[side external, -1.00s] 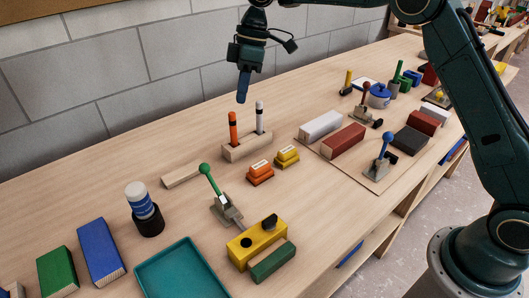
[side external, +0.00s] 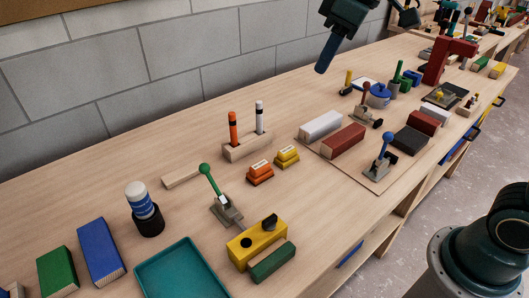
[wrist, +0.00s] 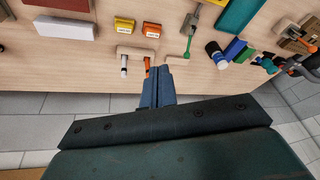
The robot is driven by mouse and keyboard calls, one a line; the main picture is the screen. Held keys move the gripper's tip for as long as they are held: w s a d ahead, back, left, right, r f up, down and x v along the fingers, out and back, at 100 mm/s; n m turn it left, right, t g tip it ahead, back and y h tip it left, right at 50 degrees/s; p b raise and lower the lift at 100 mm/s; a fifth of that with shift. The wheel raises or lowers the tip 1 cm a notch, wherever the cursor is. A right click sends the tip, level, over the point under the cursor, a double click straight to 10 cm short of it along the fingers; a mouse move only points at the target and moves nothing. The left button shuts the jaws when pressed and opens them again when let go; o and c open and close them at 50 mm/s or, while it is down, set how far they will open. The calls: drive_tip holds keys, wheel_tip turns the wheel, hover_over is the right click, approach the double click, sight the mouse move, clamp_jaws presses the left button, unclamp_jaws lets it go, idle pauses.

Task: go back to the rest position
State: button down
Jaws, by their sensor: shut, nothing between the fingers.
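My gripper (side external: 326,58) is shut and empty, raised in the air above the back of the bench at the top of the side view. In the wrist view its closed blue fingers (wrist: 157,82) point toward the bench's wall-side edge. Below and left of it in the side view, a wooden holder (side external: 246,147) carries an orange marker (side external: 233,127) and a white marker (side external: 259,117), both upright. My gripper touches nothing.
A white batten (side external: 320,125) and a red batten (side external: 344,141) lie on a board. A green-knobbed lever (side external: 207,178), yellow block (side external: 256,243), teal tray (side external: 150,268) and blue-knobbed lever (side external: 386,145) stand on the bench. A grey block wall (side external: 160,75) runs behind.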

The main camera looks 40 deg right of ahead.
drive_tip(key=s+d+f+m+t+h, duration=0.1)
drive_tip(key=s+d+f+m, duration=0.1)
drive_tip(key=s, duration=0.7)
drive_tip(key=s+d+f+m+t+h, duration=0.1)
drive_tip(key=s+d+f+m, duration=0.2)
drive_tip(key=s+d, duration=0.3)
drive_tip(key=s+f, duration=0.1)
drive_tip(key=s, duration=0.2)
drive_tip(key=shift+s+f+t+h, duration=0.2)
drive_tip(key=shift+s+t+h, duration=0.1)
drive_tip(key=shift+s, duration=0.1)
